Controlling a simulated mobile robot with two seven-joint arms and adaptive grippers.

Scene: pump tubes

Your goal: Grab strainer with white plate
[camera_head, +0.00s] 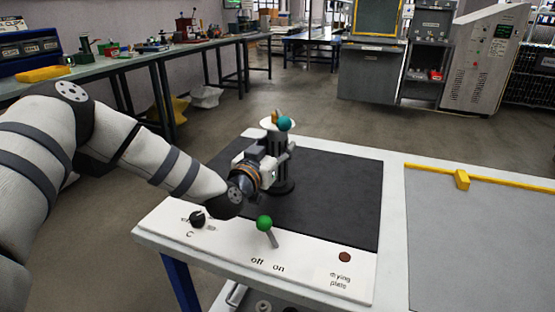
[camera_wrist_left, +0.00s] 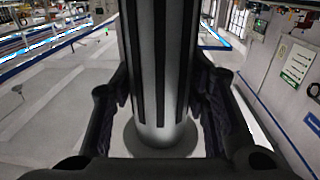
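The strainer (camera_head: 278,172) is a dark upright column on a round base. It stands on the black mat near the panel's edge. A white round plate (camera_head: 268,125) tops it, with a teal ball (camera_head: 285,123) and a small orange piece on it. My left gripper (camera_head: 280,158) reaches in from the left at the column's upper part. In the left wrist view the strainer (camera_wrist_left: 160,60) is a grey column with dark stripes between the two fingers of my left gripper (camera_wrist_left: 163,95). The pads lie close on both sides; I cannot tell whether they press on it. My right gripper is not in view.
A green-knobbed lever (camera_head: 265,224) and a black dial (camera_head: 198,219) stand on the white front panel (camera_head: 310,275), below my left wrist. A brown button (camera_head: 344,257) is at right. The black mat (camera_head: 345,200) is clear to the right of the strainer.

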